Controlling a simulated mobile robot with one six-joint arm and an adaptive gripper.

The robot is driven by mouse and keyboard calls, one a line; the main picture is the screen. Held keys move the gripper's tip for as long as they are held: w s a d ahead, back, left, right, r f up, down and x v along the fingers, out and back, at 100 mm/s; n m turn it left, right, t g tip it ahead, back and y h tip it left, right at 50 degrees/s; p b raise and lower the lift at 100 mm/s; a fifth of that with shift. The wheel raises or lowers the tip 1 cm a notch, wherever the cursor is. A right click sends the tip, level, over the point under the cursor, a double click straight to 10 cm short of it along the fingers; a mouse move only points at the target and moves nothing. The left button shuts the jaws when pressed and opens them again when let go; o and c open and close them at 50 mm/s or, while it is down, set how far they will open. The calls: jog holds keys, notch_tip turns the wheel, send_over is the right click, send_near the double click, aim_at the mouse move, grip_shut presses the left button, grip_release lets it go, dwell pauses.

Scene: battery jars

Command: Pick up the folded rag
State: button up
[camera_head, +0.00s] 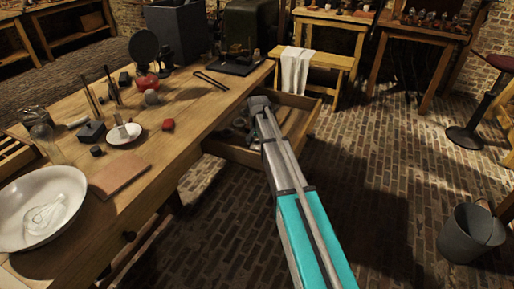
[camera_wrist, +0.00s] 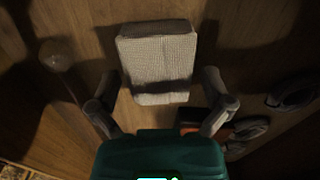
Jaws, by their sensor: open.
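The folded rag (camera_wrist: 158,55) is a pale, woven, roughly rectangular pad lying on a wooden surface in the wrist view. My gripper (camera_wrist: 160,78) is open, with one finger to the left and one to the right of the rag's near part. I see no finger clearly touching the rag, and a shadow band crosses its near end. In the head view my arm reaches to the open wooden drawer (camera_head: 300,121) of the workbench; the rag cannot be made out there.
Dark curved objects (camera_wrist: 292,91) and a reddish item (camera_wrist: 190,127) lie right of the rag. A round knob (camera_wrist: 55,55) is at left. The workbench (camera_head: 190,105) holds a basin (camera_head: 68,188) and small items. A white cloth (camera_head: 296,70) hangs over a bench behind.

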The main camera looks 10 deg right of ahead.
jog(key=c, duration=0.9)
jog(key=shift+o, duration=0.2)
jog(key=shift+r, duration=0.15)
jog(key=shift+r+p, duration=1)
jog(key=shift+p, duration=0.1)
jog(key=s+d+r+p, duration=0.2)
jog(key=s+r+p, duration=0.8)
jog(key=s, duration=0.3)
jog(key=shift+s+r+p, duration=0.35)
jog(key=shift+s+p, duration=0.05)
jog(key=shift+d, duration=0.1)
